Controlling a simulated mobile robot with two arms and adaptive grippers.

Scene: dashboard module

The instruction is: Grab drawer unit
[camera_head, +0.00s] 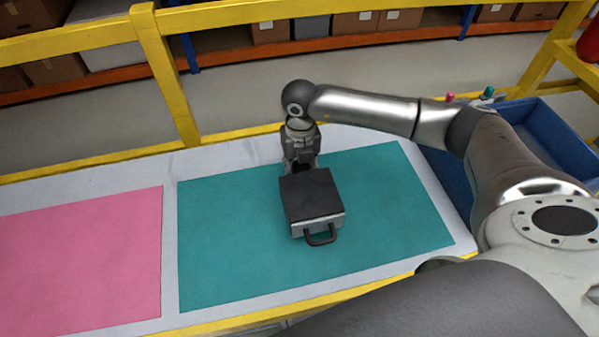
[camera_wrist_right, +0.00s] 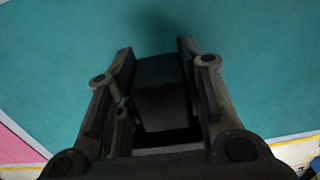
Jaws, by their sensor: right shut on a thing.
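The drawer unit (camera_head: 312,197) is a dark box with a light grey front and a black handle (camera_head: 321,236) facing the near side. It is over the teal mat (camera_head: 395,215); I cannot tell whether it rests on the mat or is slightly raised. My right gripper (camera_head: 301,171) is at its far end, shut on it. In the right wrist view, the two fingers (camera_wrist_right: 157,55) stand on either side of the dark unit (camera_wrist_right: 165,104), with a shadow on the teal beyond. The gripped part is mostly hidden in the head view. My left gripper is out of view.
A pink mat (camera_head: 85,262) lies left of the teal one, on the same pale table (camera_head: 170,240), and is empty. A yellow railing (camera_head: 172,70) runs behind the table. A blue bin (camera_head: 550,135) stands at the right. The teal mat around the unit is clear.

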